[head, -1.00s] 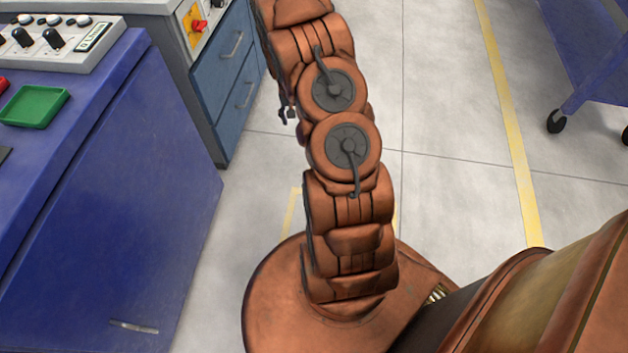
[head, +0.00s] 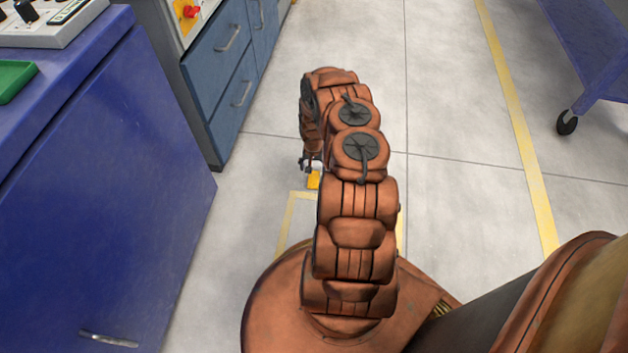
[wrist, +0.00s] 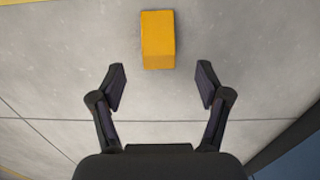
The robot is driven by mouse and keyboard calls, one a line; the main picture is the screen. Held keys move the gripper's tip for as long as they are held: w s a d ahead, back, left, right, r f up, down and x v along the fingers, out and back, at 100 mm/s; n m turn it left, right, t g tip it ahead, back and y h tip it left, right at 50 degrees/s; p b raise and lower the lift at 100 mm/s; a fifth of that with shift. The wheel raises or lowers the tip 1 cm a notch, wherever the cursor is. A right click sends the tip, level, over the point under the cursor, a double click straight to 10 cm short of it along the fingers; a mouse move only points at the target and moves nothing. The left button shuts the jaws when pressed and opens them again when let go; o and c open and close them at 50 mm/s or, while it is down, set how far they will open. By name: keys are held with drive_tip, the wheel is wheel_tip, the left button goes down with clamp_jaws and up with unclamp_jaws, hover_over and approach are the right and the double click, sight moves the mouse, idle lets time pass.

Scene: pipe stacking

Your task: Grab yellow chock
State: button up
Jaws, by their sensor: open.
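The yellow chock (wrist: 158,40) lies on the grey floor in the wrist view, just beyond my fingertips and roughly centred between them. My gripper (wrist: 161,88) is open and empty, with its two black fingers spread wider than the chock. In the head view a small part of the yellow chock (head: 313,181) shows below the gripper (head: 308,162), and my arm hides much of that area. The fingers are too small there to make out clearly.
A yellow line (head: 289,215) marks the floor near the chock. A blue cabinet (head: 110,200) stands at the left, with blue drawers (head: 228,80) behind it. A blue wheeled cart (head: 595,45) stands at the far right. The floor between is clear.

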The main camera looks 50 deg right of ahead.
sight(314, 176)
drive_tip(key=shift+d+f+b, duration=0.15)
drive_tip(key=shift+f+b, duration=0.6)
drive_tip(key=shift+f, duration=1.1)
drive_tip(key=shift+d+f+b, duration=0.1)
drive_tip(key=shift+f+b, duration=0.65)
drive_tip(key=shift+f, duration=1.05)
drive_tip(key=c, duration=1.3)
